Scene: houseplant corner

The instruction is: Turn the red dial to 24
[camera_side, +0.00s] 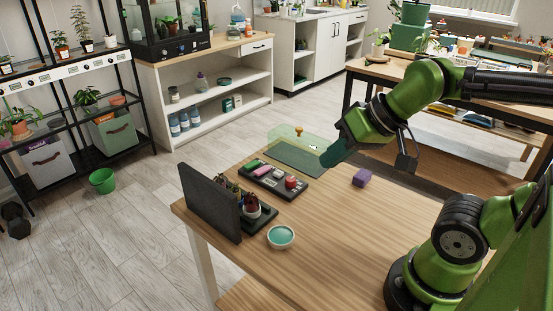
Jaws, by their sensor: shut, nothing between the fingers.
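The red dial (291,183) is on the right part of a low black panel (284,194) on the wooden table. Its markings and its setting are too small to read. My gripper (325,161) is up and to the right of the dial, over the far part of the table and apart from the panel. It is shut and empty, and its fingers are small in this view.
A purple block (362,177) lies to the right. An upright dark board (208,203), small potted plants and a teal-filled bowl (281,237) are nearer.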

